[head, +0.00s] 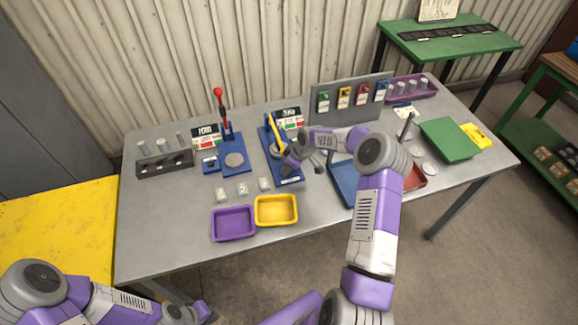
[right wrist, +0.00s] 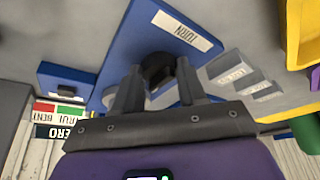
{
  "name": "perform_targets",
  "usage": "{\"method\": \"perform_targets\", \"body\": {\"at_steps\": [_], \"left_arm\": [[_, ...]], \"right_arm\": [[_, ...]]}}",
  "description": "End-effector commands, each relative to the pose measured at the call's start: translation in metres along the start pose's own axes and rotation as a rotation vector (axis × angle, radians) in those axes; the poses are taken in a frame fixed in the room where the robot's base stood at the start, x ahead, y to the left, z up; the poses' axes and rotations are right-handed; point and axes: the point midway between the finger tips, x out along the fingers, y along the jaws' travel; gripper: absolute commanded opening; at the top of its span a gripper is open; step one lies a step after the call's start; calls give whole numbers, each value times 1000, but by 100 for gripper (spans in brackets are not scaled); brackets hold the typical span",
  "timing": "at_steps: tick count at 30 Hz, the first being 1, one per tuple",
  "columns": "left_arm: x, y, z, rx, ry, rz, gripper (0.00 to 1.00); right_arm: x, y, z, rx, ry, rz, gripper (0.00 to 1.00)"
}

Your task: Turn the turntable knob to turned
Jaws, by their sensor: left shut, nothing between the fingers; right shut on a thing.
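The turntable fixture has a blue base (head: 292,180) near the middle of the bench, with a slanted yellow arm (head: 275,131) above it. In the right wrist view its blue plate (right wrist: 130,42) carries a white label reading TURN (right wrist: 182,30). A dark round knob (right wrist: 157,67) stands on that plate. My right gripper (right wrist: 160,85) is shut on the knob, a finger on either side. In the head view my right gripper (head: 290,160) covers the knob. My left gripper (head: 207,313) is shut and empty at the lower edge, away from the bench.
A blue fixture (head: 232,140) with a red-tipped lever stands to the left. Purple (head: 232,237) and yellow (head: 291,221) trays lie in front, with small labelled blocks behind them. A grey panel of coloured tags (head: 317,100) stands behind. The bench's front left is clear.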

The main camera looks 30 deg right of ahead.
Motion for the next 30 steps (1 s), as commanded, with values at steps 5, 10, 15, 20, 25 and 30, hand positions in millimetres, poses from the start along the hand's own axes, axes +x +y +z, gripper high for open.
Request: {"method": "perform_targets", "body": {"at_steps": [5, 10, 15, 20, 25, 30], "left_arm": [[8, -3, 0, 0, 0, 0, 0], [21, -8, -1, 0, 0, 0, 0], [38, -14, -2, 0, 0, 0, 0], [54, -20, -2, 0, 0, 0, 0], [69, -26, -3, 0, 0, 0, 0], [81, -30, -4, 0, 0, 0, 0]], "right_arm": [[1, -1, 0, 59, 0, 27, 11], [2, -2, -1, 165, 1, 73, 11], [3, -4, -1, 306, 2, 133, 11], [4, -6, -2, 446, 3, 190, 11], [4, -7, -3, 596, 4, 252, 11], [3, -8, -4, 745, 4, 313, 11]]}}
